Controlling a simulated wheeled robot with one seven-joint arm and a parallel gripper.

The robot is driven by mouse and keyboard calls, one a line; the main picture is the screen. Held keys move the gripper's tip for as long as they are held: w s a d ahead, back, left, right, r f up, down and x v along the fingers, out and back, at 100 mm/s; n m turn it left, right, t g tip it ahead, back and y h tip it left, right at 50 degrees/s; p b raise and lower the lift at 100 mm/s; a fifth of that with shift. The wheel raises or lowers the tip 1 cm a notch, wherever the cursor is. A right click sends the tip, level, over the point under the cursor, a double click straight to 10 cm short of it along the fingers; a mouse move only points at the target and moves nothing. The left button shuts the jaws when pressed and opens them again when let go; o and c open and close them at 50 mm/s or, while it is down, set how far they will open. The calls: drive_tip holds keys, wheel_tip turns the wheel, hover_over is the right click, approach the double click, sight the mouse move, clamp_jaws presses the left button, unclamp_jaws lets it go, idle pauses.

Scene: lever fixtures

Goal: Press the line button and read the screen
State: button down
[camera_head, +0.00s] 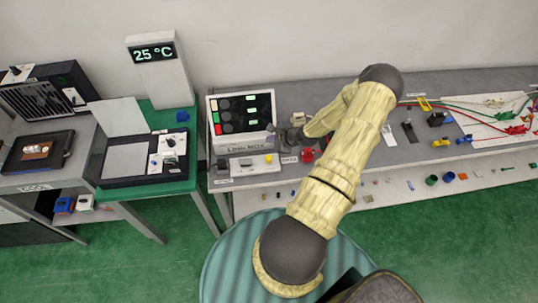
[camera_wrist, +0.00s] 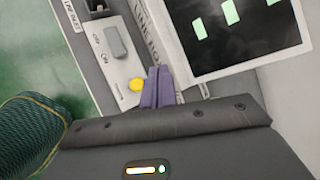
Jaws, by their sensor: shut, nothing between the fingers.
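The line box, a white control box (camera_head: 245,166), stands on the grey bench with a yellow button (camera_head: 268,158) at its right end. The button also shows in the wrist view (camera_wrist: 137,85), beside a grey rocker switch (camera_wrist: 115,40). Behind the box stands the screen (camera_head: 243,112), dark in a white frame with several lit green patches; its text is too small to read. It is partly cut off in the wrist view (camera_wrist: 235,30). My gripper's purple fingers (camera_wrist: 158,86) are shut and empty, just right of the yellow button in that view; contact cannot be told.
A red object (camera_head: 307,155) sits right of the box, close to my gripper. A display reading 25 °C (camera_head: 154,53) stands on the green table to the left. Cables and small parts lie along the bench to the right.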

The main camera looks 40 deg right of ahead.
sight(271, 158)
drive_tip(key=shift+f, duration=0.1)
wheel_tip(271, 158, down, 9)
drive_tip(key=b, duration=0.6)
drive_tip(key=shift+b, duration=0.3)
idle(1.8)
drive_tip(key=shift+f+b, duration=0.3)
drive_tip(key=shift+f+b, duration=0.45)
drive_tip(key=shift+f, duration=0.1)
idle(1.1)
drive_tip(key=shift+r+p, duration=0.7)
drive_tip(key=shift+r, duration=0.3)
drive_tip(key=shift+r, duration=0.1)
drive_tip(key=shift+r+p, duration=1.75)
drive_tip(key=shift+r, duration=0.7)
